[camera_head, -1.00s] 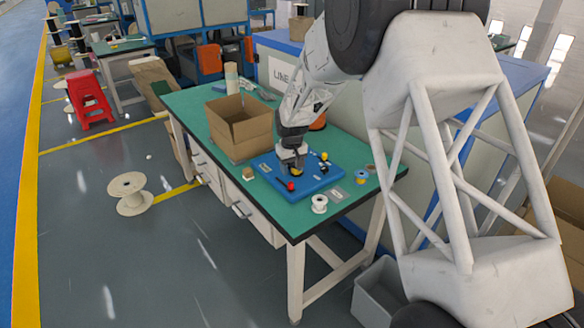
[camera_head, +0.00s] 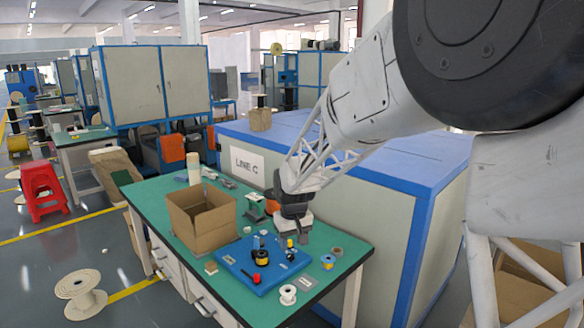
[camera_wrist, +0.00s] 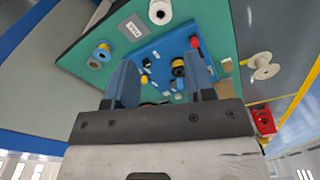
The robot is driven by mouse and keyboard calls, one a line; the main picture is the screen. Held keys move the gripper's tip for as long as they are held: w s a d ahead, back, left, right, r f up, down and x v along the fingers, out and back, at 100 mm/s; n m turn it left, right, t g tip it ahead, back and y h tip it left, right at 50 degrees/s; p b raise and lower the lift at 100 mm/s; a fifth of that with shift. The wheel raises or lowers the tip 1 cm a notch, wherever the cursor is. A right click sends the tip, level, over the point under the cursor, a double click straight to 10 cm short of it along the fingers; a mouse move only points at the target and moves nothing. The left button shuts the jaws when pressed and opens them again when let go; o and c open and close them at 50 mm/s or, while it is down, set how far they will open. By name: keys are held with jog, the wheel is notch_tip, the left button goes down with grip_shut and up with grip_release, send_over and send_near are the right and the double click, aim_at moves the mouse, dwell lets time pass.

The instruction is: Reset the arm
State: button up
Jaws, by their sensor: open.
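My gripper (camera_head: 288,240) hangs above the back of the blue board on the green workbench in the head view. In the wrist view its two fingers (camera_wrist: 162,90) stand wide apart with nothing between them. The blue board (camera_head: 239,277) lies below and carries a black and yellow spool (camera_head: 261,256), a red-topped part (camera_head: 256,279) and a yellow-topped part (camera_head: 290,244). The gripper is apart from these parts. The underside of the gripper is small and partly hidden in the head view.
An open cardboard box (camera_head: 201,219) stands on the green workbench (camera_head: 149,190) left of the board. A white spool (camera_head: 288,294) and a blue spool (camera_head: 327,261) stand at the right. A large cabinet (camera_head: 392,200) is behind the bench. A red stool (camera_head: 42,190) is on the floor.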

jog(key=s+d+r+m, duration=0.1)
jog(key=s+d+r, duration=0.55)
jog(key=s, duration=0.25)
jog(key=s+d+m, duration=0.1)
jog(key=s+d, duration=0.3)
jog(key=s, duration=0.6)
jog(key=s+d+r+m+t, duration=0.1)
jog(key=s+d, duration=0.3)
jog(key=s, duration=0.6)
jog(key=s+d+r+m, duration=0.1)
jog(key=s+d+m, duration=0.1)
jog(key=s, duration=0.8)
jog(key=shift+s+d+t, duration=0.4)
jog(key=shift+d, duration=0.5)
jog(key=shift+w+r, duration=0.1)
jog(key=shift+r, duration=0.05)
